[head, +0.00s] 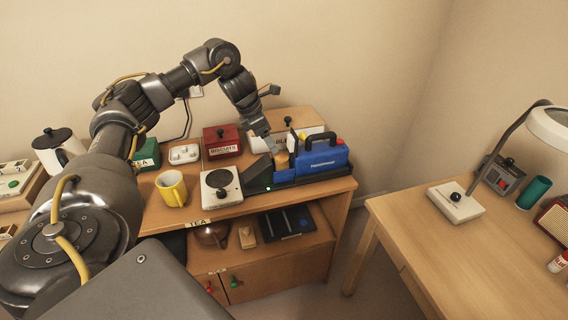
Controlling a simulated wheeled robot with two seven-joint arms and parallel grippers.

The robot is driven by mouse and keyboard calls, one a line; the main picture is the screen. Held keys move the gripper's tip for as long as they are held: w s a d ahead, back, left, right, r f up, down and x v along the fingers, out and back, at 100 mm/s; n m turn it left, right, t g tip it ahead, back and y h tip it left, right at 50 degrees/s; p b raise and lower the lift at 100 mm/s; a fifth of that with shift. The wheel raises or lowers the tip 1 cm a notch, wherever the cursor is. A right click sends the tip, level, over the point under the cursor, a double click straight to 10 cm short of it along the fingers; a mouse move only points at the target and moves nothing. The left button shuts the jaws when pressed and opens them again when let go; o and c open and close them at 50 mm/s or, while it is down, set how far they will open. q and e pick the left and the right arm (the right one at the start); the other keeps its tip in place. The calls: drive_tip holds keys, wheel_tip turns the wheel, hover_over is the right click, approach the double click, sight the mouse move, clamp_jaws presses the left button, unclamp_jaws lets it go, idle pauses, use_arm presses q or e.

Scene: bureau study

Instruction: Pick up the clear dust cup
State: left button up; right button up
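A blue handheld vacuum (322,156) with a black handle lies on a long dark dock (287,177) with a small green light, near the cabinet top's right end. A small tan, see-through-looking piece (282,160) sits at the vacuum's left end; it may be the clear dust cup, but it is too small to be sure. My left arm reaches over the cabinet from the left, and my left gripper (272,145) points down right beside that piece. Its fingers are too small and partly hidden to show whether they are open or touching it. My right gripper is not in view.
A hot plate (221,188), yellow mug (172,188), red biscuit tin (222,141), green tea tin (146,154) and white switch box (184,154) crowd the cabinet top (200,213). A desk (458,247) with a lamp (456,201) stands at right, its near part clear.

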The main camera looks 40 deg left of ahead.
sight(280, 155)
use_arm(q)
drive_tip(key=shift+x, duration=0.75)
drive_tip(key=x, duration=0.3)
drive_tip(key=shift+w+f+p, duration=0.1)
drive_tip(key=shift+w+p, duration=0.1)
drive_tip(key=shift+p, duration=0.2)
drive_tip(key=p+x, duration=0.1)
drive_tip(key=x, duration=0.3)
drive_tip(key=shift+w+d+f, duration=0.1)
drive_tip(key=shift+w+f, duration=0.05)
drive_tip(key=shift+f, duration=0.15)
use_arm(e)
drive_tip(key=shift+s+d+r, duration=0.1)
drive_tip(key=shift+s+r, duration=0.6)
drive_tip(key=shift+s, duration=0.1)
use_arm(q)
drive_tip(key=c, duration=1.1)
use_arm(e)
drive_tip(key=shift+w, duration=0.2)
use_arm(q)
drive_tip(key=shift+o, duration=0.2)
drive_tip(key=shift+r, duration=0.1)
